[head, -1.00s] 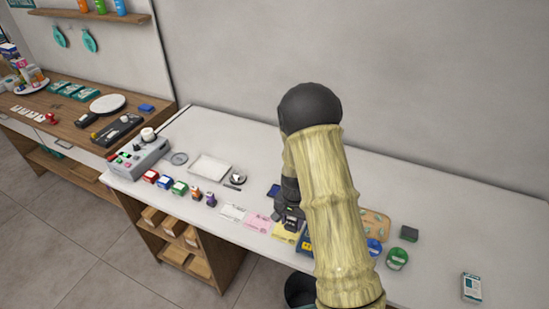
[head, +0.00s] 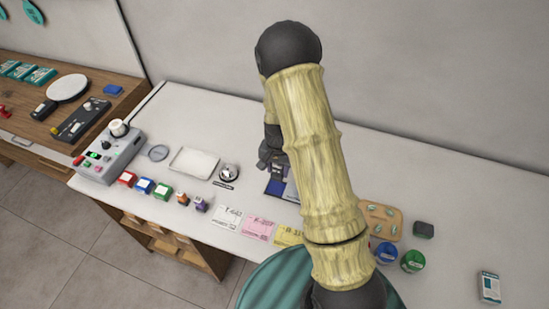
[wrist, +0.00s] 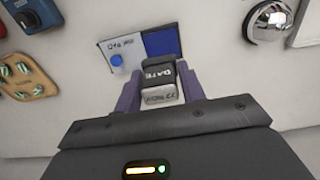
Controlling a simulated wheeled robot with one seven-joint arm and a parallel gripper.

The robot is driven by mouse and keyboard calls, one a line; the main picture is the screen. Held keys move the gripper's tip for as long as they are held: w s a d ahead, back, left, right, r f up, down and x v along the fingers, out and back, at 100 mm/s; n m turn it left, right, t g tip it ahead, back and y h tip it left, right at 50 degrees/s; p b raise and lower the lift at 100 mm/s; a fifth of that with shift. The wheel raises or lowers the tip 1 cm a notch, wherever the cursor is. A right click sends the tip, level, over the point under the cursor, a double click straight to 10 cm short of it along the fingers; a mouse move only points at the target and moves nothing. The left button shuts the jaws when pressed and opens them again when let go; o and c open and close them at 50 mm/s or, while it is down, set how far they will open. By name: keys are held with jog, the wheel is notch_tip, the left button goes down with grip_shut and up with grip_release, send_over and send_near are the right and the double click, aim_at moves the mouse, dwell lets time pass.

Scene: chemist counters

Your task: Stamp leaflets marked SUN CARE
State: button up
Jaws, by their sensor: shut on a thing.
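My gripper (wrist: 160,90) is shut on a dark stamp block (wrist: 158,68) lettered DATE, held between its purple fingers in the wrist view. The stamp's lower face carries small lettering that I cannot read surely. An open ink pad (wrist: 160,42), blue on one half and pale with a blue dot on the other, lies just beyond the stamp. In the head view the pad (head: 275,187) lies below my gripper (head: 275,165), partly hidden by my arm. A white leaflet (head: 226,217), a pink leaflet (head: 258,228) and a yellow leaflet (head: 288,237) lie along the front edge; their print is too small to read.
A bell (head: 229,173) and a white tray (head: 194,161) stand left of the pad. Red, blue and green blocks (head: 145,185) and small bottles (head: 200,204) line the front edge. A wooden tray (head: 382,220) and round tins (head: 386,253) stand right of my arm.

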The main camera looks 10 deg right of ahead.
aim_at(277, 177)
jog(key=shift+w, duration=0.1)
jog(key=shift+s+r, duration=0.1)
jog(key=shift+s, duration=0.15)
notch_tip(277, 177, down, 5)
jog(key=b, duration=0.4)
jog(key=shift+w, duration=0.1)
jog(key=shift+f, duration=0.55)
jog(key=shift+f+b, duration=0.55)
jog(key=shift+b, duration=0.05)
dwell(1.9)
jog(key=shift+r, duration=0.1)
jog(key=shift+r+p, duration=2.65)
jog(key=shift+r, duration=0.85)
